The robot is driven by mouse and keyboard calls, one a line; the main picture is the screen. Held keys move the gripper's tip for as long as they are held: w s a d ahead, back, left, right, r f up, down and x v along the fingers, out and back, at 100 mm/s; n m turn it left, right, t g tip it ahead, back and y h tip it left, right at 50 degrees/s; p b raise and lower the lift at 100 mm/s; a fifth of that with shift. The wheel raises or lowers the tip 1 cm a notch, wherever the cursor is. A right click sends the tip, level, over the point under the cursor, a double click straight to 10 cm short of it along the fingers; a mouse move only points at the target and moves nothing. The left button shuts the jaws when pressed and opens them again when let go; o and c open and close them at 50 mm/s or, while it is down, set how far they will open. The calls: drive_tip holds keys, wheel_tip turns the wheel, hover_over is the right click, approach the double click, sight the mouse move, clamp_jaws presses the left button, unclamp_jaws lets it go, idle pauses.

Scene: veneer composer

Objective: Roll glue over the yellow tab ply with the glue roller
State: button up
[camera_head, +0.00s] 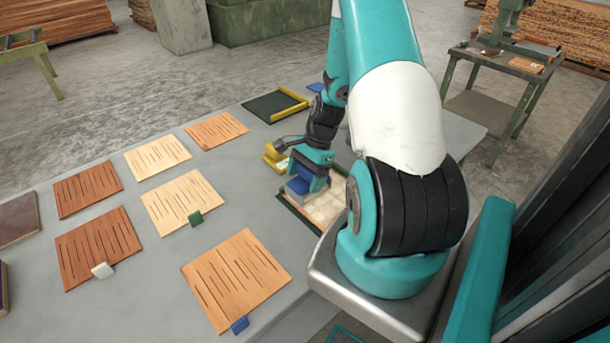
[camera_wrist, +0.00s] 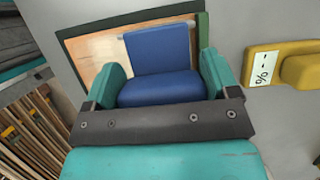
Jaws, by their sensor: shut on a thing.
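My gripper (camera_head: 303,184) is shut on a blue handle, seemingly the glue roller (camera_head: 297,187). In the wrist view, the blue handle (camera_wrist: 160,50) sits between my teal fingers (camera_wrist: 160,85), with a pale strip showing behind it. The roller's far end is hidden. Beneath it, a pale ply sheet (camera_head: 325,207) lies in a dark green frame (camera_head: 290,208). That sheet also shows in the wrist view (camera_wrist: 100,55). I cannot tell whether the roller touches it. No yellow tab is visible on any ply; my arm hides part of the framed sheet.
A yellow tool with a label (camera_head: 273,157) lies just beside the frame. Several slotted plies lie left, including ones with green (camera_head: 180,198), white (camera_head: 97,245) and blue (camera_head: 236,278) tabs. A dark green board with yellow edges (camera_head: 277,105) lies farther back. Grey table shows between them.

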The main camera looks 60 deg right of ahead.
drive_tip(key=shift+f, duration=0.25)
drive_tip(key=shift+s, duration=0.15)
